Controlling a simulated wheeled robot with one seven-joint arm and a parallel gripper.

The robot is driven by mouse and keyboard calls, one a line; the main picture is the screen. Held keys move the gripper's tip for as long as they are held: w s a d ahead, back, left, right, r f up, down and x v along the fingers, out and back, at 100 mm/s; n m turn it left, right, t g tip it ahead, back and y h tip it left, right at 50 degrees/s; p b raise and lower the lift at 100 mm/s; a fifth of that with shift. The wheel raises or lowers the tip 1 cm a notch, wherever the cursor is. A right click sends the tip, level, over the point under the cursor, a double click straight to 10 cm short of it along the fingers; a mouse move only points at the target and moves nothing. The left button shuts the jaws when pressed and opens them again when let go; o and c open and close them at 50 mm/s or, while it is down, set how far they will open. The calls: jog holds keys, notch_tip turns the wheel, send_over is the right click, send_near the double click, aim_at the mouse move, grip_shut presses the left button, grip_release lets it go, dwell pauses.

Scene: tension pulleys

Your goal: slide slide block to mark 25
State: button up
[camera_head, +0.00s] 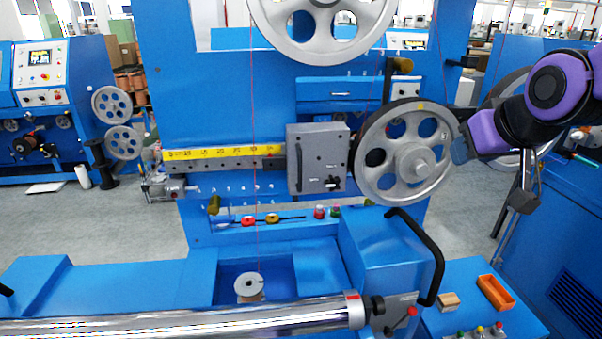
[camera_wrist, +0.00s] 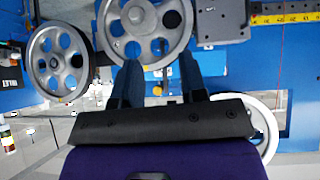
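The slide block (camera_head: 318,158) is a grey box with a small black knob low on its front, on a horizontal rail in the head view. A yellow scale (camera_head: 225,152) with black numbers runs left from it; the numbers are too small to read surely. A grey spoked pulley (camera_head: 405,155) sits at the block's right. My gripper (camera_head: 462,148) is at the pulley's right edge, apart from the block. In the wrist view, my gripper (camera_wrist: 158,75) has two spread blue fingers with nothing between them. The block (camera_wrist: 222,20) and scale (camera_wrist: 285,18) show at upper right.
A large pulley (camera_head: 322,25) hangs above the block. A thin red wire runs down to a spool (camera_head: 249,285). A shiny roller (camera_head: 190,322) and a black curved handle (camera_head: 425,250) stand in front. An orange tray (camera_head: 495,293) lies at lower right.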

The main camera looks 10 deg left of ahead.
jog(key=w+a+f+n+t+y, duration=0.2)
jog(key=w+a+f, duration=0.2)
jog(key=w+a, duration=0.5)
jog(key=t+y, duration=0.4)
jog(key=t, duration=0.2)
send_near(300, 173)
jog(key=x, duration=1)
jog(key=shift+w+a, duration=0.1)
jog(key=shift+w, duration=0.25)
jog(key=shift+c, duration=0.5)
grip_shut()
